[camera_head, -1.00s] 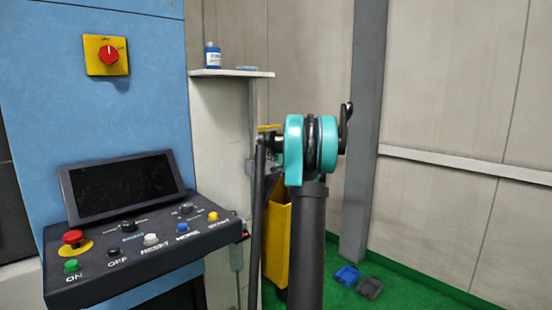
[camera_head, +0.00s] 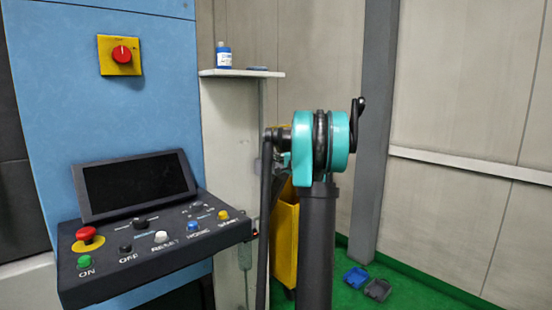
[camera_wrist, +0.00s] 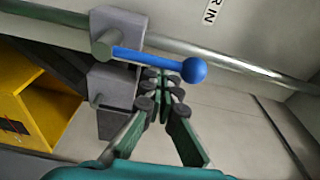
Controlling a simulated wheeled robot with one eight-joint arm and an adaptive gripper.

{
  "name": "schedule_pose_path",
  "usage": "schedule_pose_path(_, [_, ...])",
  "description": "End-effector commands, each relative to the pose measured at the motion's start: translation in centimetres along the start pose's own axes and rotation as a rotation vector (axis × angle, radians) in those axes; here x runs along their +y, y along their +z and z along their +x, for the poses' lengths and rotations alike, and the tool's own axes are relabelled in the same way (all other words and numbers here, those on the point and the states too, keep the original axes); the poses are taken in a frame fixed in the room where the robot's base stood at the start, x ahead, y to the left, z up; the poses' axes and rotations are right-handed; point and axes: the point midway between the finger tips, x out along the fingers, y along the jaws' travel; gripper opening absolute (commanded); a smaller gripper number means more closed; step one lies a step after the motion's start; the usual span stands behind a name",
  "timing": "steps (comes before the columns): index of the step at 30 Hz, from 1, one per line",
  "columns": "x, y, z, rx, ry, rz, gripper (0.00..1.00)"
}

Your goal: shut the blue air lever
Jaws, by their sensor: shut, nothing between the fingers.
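The blue air lever (camera_wrist: 150,58) shows in the wrist view as a blue bar with a round ball end (camera_wrist: 195,70). It runs from a grey pivot (camera_wrist: 107,45) on a grey block, roughly along the metal pipe behind it. My gripper (camera_wrist: 160,84) is shut and empty, its dark-padded fingertips just below the lever's bar in the picture. I cannot tell whether they touch it. In the head view my arm hides the lever and my fingers.
The control panel (camera_head: 155,250) stands at left on the blue machine (camera_head: 50,90). A yellow bin (camera_head: 285,240) stands behind my arm. Blue (camera_head: 356,277) and grey (camera_head: 378,289) items lie on the green floor.

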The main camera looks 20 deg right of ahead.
Motion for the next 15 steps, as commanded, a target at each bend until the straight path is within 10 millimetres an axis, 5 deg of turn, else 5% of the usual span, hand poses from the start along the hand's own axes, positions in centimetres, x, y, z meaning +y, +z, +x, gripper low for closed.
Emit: schedule_pose_path(15, [-0.2, 1.1, -0.1, -0.001, -0.021, -0.148, 0.00])
